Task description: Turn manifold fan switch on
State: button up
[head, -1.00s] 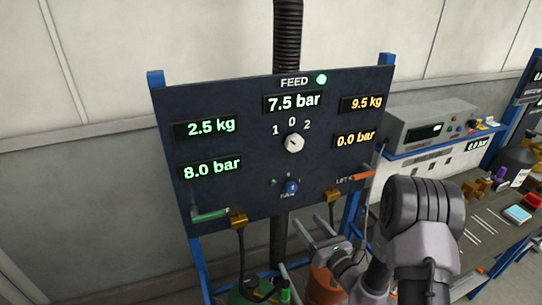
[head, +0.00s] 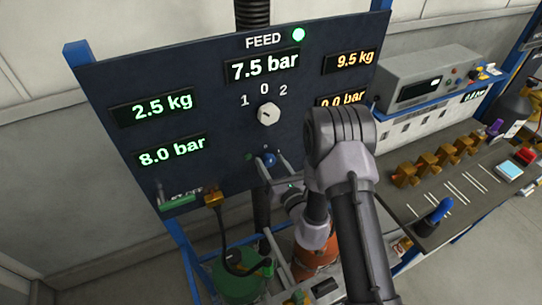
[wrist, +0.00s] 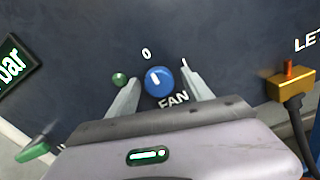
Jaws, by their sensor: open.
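The fan switch is a round blue knob with a white mark, low on the dark panel (head: 215,105). In the wrist view the knob (wrist: 159,88) sits above the word FAN, with a 0 label up and to its left. Its white mark points roughly toward the 0. My gripper (wrist: 159,77) is open, with one finger on each side of the knob; I cannot tell whether they touch it. In the head view the knob (head: 270,160) shows between the fingers of my gripper (head: 271,165).
A small green button or lamp (wrist: 119,79) is close to the left finger. A white feed selector knob (head: 268,114) is above. A brass fitting with a black cable (wrist: 292,84) is at the right. A bench (head: 440,205) with brass parts stands at the right.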

jog(key=shift+s, duration=0.2)
grip_shut()
jog(key=shift+m, duration=0.4)
jog(key=m+p, duration=0.1)
jog(key=m, duration=0.2)
jog(key=shift+w+r+m, duration=0.1)
jog(key=shift+r+m, duration=0.05)
jog(key=shift+m, duration=0.25)
jog(key=m+p, duration=0.1)
jog(key=m, duration=0.3)
jog(key=shift+m+p, duration=0.3)
jog(key=m+p, duration=0.1)
jog(key=m, duration=0.3)
jog(key=m+p, duration=0.1)
jog(key=m, duration=0.3)
jog(key=shift+m, duration=0.5)
